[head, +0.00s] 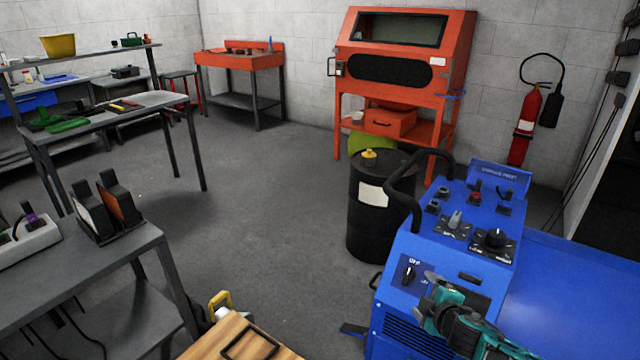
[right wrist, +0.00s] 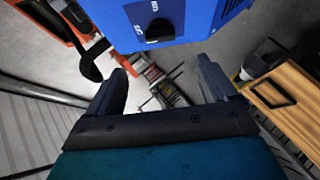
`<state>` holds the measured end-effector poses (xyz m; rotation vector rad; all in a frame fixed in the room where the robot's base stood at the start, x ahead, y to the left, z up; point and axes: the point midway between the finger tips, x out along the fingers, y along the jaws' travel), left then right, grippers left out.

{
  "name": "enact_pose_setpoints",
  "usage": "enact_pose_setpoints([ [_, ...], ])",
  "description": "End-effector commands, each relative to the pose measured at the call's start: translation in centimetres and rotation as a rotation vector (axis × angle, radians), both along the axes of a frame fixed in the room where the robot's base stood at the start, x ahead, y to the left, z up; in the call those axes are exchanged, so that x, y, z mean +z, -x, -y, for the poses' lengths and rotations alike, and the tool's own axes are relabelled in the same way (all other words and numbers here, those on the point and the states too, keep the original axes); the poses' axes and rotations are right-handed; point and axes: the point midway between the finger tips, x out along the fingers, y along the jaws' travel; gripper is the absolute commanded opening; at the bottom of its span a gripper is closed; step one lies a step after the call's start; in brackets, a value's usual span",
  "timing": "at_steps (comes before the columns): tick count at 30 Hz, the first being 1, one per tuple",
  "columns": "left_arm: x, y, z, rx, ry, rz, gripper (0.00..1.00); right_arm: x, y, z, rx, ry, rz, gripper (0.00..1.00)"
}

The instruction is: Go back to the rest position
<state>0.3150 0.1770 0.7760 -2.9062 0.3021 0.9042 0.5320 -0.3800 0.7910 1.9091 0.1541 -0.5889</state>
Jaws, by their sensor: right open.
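My right gripper (head: 430,292) is in front of the blue control console (head: 400,262), near its front panel and low at the right of the head view. In the right wrist view its two fingers (right wrist: 162,68) stand wide apart with nothing between them. The console's front with a black knob (right wrist: 160,30) shows beyond the fingertips in that view. I cannot tell how far the fingers are from the panel, but I see no contact. My left gripper is not in view.
A black drum (head: 368,240) stands behind the console. An orange cabinet (head: 398,75) is at the back wall, with a fire extinguisher (head: 525,125) to its right. A grey table (head: 90,262) is at left, a wooden top (head: 215,342) at the bottom. The middle floor is clear.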

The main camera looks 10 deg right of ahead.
Motion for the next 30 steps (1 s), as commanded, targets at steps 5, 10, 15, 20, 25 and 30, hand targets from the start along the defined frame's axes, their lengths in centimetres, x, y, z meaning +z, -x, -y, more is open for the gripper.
enact_pose_setpoints([
  [5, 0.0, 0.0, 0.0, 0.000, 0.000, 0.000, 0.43, -1.8, 2.2, -3.5, 0.009, -0.106, -0.023, 0.85],
  [10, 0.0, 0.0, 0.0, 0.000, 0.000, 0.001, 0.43, -4.4, 9.1, -12.0, -0.020, -0.423, -0.079, 0.85],
  [15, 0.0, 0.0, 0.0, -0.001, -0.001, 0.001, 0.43, -3.9, 16.0, -17.9, -0.122, -0.746, -0.112, 0.85],
  [20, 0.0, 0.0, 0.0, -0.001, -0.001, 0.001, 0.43, -2.3, 20.0, -19.9, -0.223, -0.936, -0.114, 0.85],
  [25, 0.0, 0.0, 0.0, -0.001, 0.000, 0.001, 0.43, -1.5, 21.6, -20.3, -0.273, -1.011, -0.109, 0.85],
  [30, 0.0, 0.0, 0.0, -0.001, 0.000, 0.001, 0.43, -1.4, 21.7, -20.3, -0.276, -1.016, -0.108, 0.85],
])
